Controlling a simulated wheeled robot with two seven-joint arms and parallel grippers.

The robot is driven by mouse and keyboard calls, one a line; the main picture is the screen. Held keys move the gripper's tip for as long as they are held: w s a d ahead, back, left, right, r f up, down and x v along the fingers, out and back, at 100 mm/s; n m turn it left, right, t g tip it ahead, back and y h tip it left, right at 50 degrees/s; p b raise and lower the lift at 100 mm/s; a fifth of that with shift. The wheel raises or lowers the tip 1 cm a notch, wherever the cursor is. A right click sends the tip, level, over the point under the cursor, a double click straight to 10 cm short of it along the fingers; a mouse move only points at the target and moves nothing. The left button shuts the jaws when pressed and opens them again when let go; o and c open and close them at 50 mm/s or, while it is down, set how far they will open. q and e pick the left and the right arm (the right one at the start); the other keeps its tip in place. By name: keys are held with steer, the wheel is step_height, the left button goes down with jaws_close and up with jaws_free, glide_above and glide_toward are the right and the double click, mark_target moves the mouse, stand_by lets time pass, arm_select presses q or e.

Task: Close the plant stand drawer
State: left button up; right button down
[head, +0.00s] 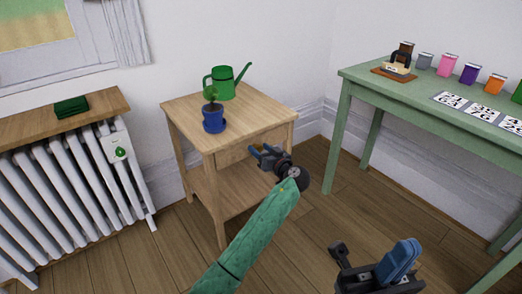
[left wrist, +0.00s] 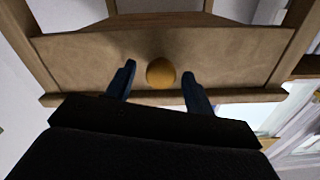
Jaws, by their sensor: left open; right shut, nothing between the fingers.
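The wooden plant stand (head: 183,104) stands by the wall, with its drawer front (head: 236,151) under the top. My left gripper (head: 262,152) is at the drawer front, its arm reaching in from below. In the left wrist view the drawer front (left wrist: 80,55) fills the upper part, with a round orange-brown knob (left wrist: 161,73) in the middle. The open fingers of my left gripper (left wrist: 158,78) lie on either side of the knob, with gaps visible. How far the drawer sticks out is hard to tell. My right gripper (head: 398,262) is shut and empty, low at the lower right.
A blue potted plant (head: 213,120) and a green watering can (head: 221,84) stand on the plant stand. A white radiator (head: 70,168) is at left. A green table (head: 400,90) with small coloured containers is at right. Wooden floor between is clear.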

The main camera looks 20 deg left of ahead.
arm_select(q)
steer(key=p+v, duration=0.1)
steer(key=v, duration=0.6)
steer(key=shift+s+d, duration=0.2)
steer(key=shift+d, duration=0.05)
